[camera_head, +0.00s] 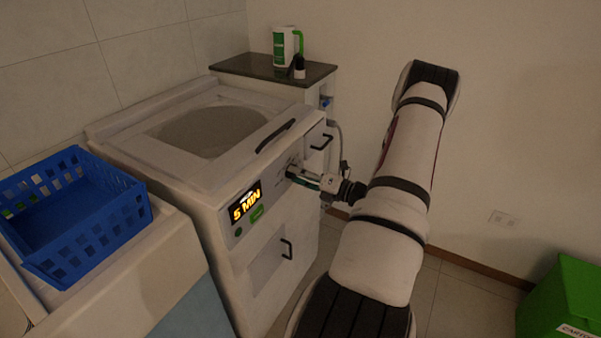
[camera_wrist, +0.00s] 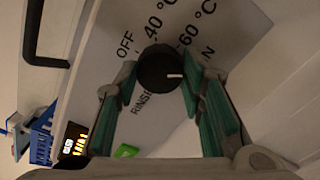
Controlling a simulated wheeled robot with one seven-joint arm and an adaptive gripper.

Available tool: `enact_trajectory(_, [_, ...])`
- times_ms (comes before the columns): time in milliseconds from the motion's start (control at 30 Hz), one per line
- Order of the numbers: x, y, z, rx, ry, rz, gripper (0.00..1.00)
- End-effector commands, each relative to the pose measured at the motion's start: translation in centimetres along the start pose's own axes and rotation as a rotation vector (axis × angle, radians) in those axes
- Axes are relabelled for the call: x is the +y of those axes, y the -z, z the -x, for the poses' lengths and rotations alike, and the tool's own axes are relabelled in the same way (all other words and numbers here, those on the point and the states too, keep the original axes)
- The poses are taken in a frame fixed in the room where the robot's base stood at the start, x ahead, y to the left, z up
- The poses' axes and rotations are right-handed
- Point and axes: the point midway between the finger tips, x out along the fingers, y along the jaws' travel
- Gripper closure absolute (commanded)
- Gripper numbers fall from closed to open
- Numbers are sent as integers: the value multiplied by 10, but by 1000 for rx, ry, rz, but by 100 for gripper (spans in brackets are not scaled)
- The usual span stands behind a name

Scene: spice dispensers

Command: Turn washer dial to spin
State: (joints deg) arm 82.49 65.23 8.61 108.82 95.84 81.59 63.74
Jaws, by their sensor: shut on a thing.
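The washer (camera_head: 225,200) is a white top-loading machine with a lit display (camera_head: 245,207) reading "5 MIN". My gripper (camera_head: 292,172) is at the upper right of its front panel. In the wrist view, the black round dial (camera_wrist: 158,68) sits between the green finger pads of my gripper (camera_wrist: 160,85), which is shut on it. The dial's white mark points right. Labels OFF, 40 °C, 60 °C and RINSE show around it. Another label, ending in N, is partly hidden by the right finger. In the head view my gripper hides the dial.
A blue basket (camera_head: 115,232) stands on a white unit left of the washer. A dark-topped cabinet (camera_head: 240,66) behind it holds a white-green jug (camera_head: 284,46) and a small dark bottle (camera_head: 299,68). A green bin (camera_head: 565,295) is at the lower right. Black handles stick out from the washer front.

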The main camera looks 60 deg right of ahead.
Motion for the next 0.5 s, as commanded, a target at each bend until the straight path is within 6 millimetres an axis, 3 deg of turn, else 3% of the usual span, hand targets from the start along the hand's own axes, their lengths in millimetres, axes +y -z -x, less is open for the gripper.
enact_trajectory(500, [-1,1,0,2,3,-46,92])
